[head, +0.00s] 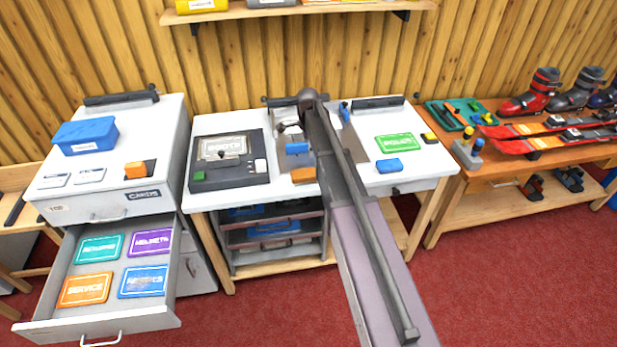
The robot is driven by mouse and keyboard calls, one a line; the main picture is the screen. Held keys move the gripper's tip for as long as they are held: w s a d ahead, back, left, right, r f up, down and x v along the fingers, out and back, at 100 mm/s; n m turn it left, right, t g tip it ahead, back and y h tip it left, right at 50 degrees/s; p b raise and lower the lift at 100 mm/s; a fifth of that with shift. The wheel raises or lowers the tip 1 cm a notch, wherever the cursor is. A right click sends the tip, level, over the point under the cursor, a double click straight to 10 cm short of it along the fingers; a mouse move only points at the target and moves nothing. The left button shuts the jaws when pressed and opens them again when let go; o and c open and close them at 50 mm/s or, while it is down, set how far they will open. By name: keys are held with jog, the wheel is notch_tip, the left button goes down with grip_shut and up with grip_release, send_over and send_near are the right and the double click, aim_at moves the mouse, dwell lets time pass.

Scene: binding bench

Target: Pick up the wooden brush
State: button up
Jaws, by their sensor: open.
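I cannot pick out the wooden brush for certain. A small orange-brown block (303,175) lies at the front edge of the white bench top, just left of my arm, and its shape is too small to identify as a brush. My arm stretches from the bottom of the head view up over the bench and covers part of the bench top. I cannot make out my gripper's fingers; the far end of the arm hides what lies behind it.
A cabinet with an open drawer (100,325) of labelled cards stands left. The bench (222,201) holds a dark device (230,178), a blue block (297,148) and a green card (400,143). A wooden table (480,170) at right carries a green tool tray (432,112), skis and boots (531,98).

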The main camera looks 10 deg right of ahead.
aim_at(308, 172)
notch_tip(308, 172, down, 9)
jog(key=b, duration=0.8)
jog(key=shift+r+b, duration=0.2)
jog(key=shift+b, duration=0.1)
jog(key=shift+f, duration=0.1)
dwell(0.3)
jog(key=shift+s+a+f+b, duration=0.15)
jog(key=shift+f+b, duration=2.35)
jog(key=shift+b, duration=0.1)
jog(key=c, duration=1.2)
jog(key=shift+r, duration=0.25)
